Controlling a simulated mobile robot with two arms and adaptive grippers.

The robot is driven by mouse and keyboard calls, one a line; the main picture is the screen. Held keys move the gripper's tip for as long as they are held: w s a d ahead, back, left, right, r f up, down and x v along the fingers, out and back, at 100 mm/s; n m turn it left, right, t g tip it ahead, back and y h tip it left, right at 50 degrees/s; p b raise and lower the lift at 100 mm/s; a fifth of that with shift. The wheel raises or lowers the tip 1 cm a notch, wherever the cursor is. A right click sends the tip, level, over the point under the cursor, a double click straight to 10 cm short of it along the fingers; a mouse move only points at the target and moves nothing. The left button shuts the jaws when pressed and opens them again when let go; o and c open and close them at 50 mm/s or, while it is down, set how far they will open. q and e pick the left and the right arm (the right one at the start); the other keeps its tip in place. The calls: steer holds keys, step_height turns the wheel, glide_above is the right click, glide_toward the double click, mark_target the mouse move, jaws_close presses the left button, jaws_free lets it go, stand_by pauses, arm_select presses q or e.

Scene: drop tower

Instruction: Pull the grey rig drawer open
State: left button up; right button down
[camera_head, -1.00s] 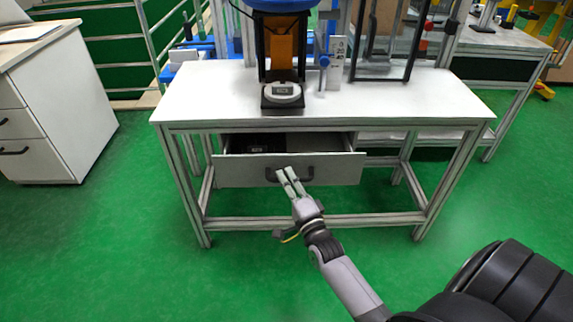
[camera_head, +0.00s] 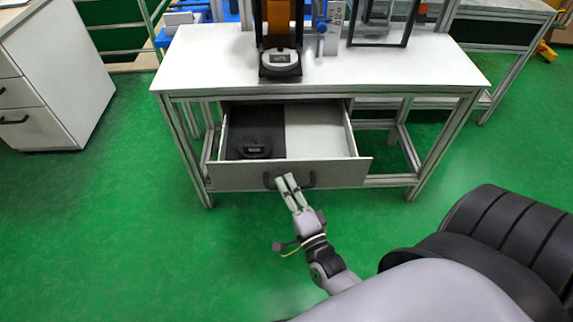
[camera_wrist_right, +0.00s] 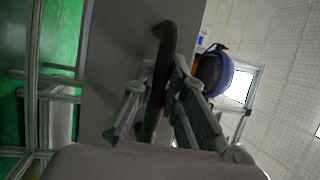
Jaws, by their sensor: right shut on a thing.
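The grey rig drawer (camera_head: 340,174) under the white table stands well open in the head view. Its inside shows a dark mat on the left and a bare light floor on the right. A dark round object (camera_head: 254,148) lies on the mat. My right gripper (camera_head: 287,182) is shut on the drawer's dark handle (camera_head: 309,180) at the front face. In the right wrist view the handle (camera_wrist_right: 163,75) runs between the two fingers (camera_wrist_right: 160,100). My left gripper is not in view.
The white table (camera_head: 400,68) carries a tower with a round black and white device (camera_head: 280,60) at its front. A white cabinet (camera_head: 60,80) stands at the left. Green floor in front of the drawer is free apart from my arm.

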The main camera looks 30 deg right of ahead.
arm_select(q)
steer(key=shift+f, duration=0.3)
arm_select(e)
steer(key=shift+s+a+f, duration=0.1)
steer(key=shift+s, duration=0.15)
steer(key=c, duration=1.6)
jaws_free()
steer(key=v, duration=1.2)
steer(key=shift+w, duration=0.1)
